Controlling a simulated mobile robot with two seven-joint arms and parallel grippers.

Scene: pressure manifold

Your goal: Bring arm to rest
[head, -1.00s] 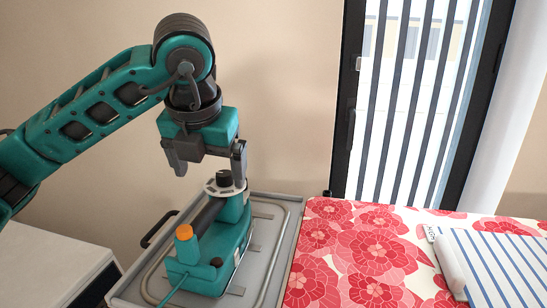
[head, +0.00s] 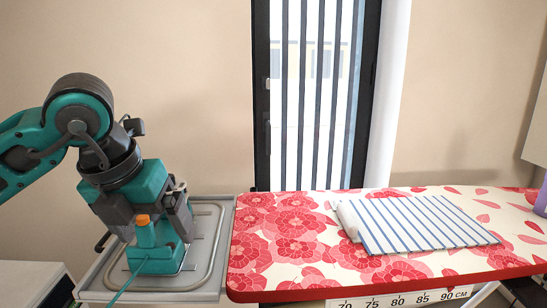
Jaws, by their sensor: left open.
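My left gripper (head: 152,216) hangs from the left with its dark fingers apart and pointing down. It is in front of or over the upper part of a teal device (head: 158,262) on a grey tray (head: 208,252). The device has an orange cap (head: 143,219) and a teal cable at its lower left. The gripper hides the device's rear part and its black knob. I cannot tell whether the fingers touch the device. My right gripper is not in view.
An ironing board with a red floral cover (head: 280,238) stands right of the tray, with a striped cloth (head: 420,222) on it. A purple object (head: 541,200) is at the right edge. A white surface (head: 32,280) is at lower left. A window (head: 315,95) is behind.

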